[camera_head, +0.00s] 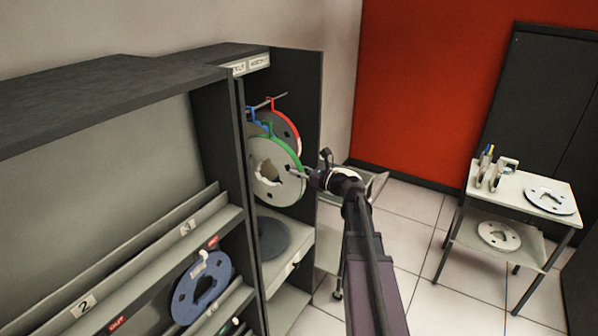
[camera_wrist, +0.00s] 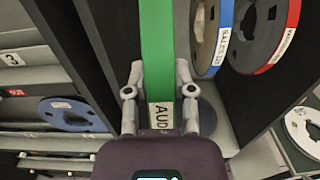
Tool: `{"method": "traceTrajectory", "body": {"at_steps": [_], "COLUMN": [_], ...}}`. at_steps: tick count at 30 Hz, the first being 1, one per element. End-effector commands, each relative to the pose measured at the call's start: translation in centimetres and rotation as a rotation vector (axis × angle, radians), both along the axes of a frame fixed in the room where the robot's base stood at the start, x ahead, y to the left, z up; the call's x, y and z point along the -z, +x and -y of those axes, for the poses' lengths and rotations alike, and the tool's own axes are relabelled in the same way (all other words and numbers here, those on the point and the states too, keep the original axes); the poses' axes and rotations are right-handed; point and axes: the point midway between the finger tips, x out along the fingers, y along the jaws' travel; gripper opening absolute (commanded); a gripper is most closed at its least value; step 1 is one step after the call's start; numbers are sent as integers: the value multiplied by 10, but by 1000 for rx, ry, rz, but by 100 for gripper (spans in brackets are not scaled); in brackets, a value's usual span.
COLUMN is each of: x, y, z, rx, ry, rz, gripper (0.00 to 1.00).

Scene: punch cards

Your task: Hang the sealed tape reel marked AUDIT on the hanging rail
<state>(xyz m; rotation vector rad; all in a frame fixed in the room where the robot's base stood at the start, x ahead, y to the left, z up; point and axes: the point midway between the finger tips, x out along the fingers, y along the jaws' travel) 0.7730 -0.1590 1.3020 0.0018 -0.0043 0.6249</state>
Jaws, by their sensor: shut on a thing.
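The AUDIT reel (camera_head: 284,188) is a pale disc with a green rim, held upright in the tall open bay. In the wrist view its green band (camera_wrist: 158,45) carries a label reading "AUD", the rest covered. My gripper (camera_wrist: 159,88) is shut on this rim, one finger on each side; in the head view my gripper (camera_head: 303,174) reaches in from the right. The hanging rail (camera_head: 281,97) runs across the upper bay.
A red-rimmed reel (camera_head: 287,124) hangs on the rail; a blue-rimmed reel (camera_wrist: 212,35), labelled SALES, is close beside the green one. A dark disc (camera_head: 272,238) lies on the bay's shelf. A blue reel (camera_head: 201,288) stands in the left rack. The bay's side panel (camera_head: 308,130) bounds it.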

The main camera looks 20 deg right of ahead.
Motion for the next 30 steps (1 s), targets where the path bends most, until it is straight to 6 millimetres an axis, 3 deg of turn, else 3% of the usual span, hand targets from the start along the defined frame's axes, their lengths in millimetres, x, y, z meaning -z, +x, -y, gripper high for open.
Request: {"method": "traceTrajectory", "body": {"at_steps": [30], "x": [-1], "y": [36], "z": [-24], "rx": [2], "ry": [3], "rz": [1], "gripper": [0]}}
